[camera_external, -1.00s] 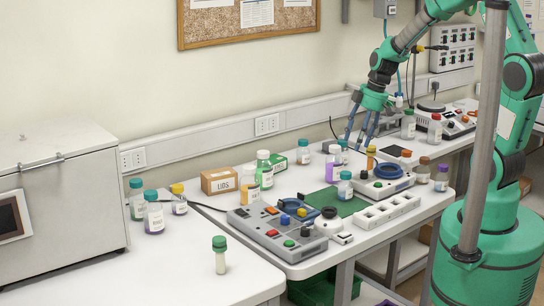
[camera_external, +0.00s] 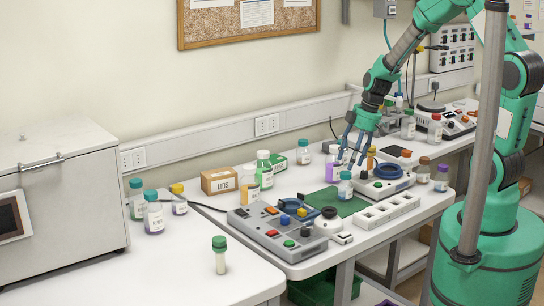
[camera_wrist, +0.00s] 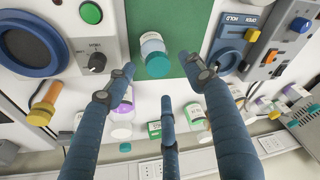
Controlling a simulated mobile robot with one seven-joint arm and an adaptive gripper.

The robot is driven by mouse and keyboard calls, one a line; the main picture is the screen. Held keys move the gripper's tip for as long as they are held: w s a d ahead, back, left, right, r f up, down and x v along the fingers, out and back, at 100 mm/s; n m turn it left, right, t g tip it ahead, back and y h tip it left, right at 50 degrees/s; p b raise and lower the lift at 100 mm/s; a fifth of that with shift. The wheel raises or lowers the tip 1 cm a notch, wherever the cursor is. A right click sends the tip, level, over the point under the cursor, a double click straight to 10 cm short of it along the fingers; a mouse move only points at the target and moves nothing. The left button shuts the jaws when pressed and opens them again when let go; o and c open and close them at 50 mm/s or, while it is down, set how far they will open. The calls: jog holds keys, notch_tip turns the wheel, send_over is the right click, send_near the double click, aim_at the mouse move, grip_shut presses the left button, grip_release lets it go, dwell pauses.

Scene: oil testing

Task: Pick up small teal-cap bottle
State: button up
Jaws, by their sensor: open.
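A small teal-cap bottle (camera_external: 345,189) with a white label stands at the edge of the green mat (camera_external: 328,203). In the wrist view the bottle (camera_wrist: 152,42) is at top centre, its teal cap towards the camera, against the green mat (camera_wrist: 203,12). My gripper (camera_external: 351,160) is open and empty, its blue fingers pointing down above and just behind the bottle. In the wrist view my gripper (camera_wrist: 157,74) has its fingers spread, with the bottle just beyond the gap between the two outer fingertips. No finger appears to touch it.
A purple-filled bottle (camera_external: 332,166) and an orange-capped one (camera_external: 371,158) stand close to the fingers. A device with a blue ring (camera_external: 388,171) is right of the bottle, and a control panel (camera_external: 277,232) is left. A white socket strip (camera_external: 388,211) lies in front.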

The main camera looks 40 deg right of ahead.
aim_at(347, 173)
jog(key=shift+w+a+f, duration=0.1)
jog(key=shift+f, duration=0.55)
jog(key=shift+f, duration=0.1)
jog(key=shift+x, duration=2.55)
jog(key=shift+w, duration=0.1)
grip_shut()
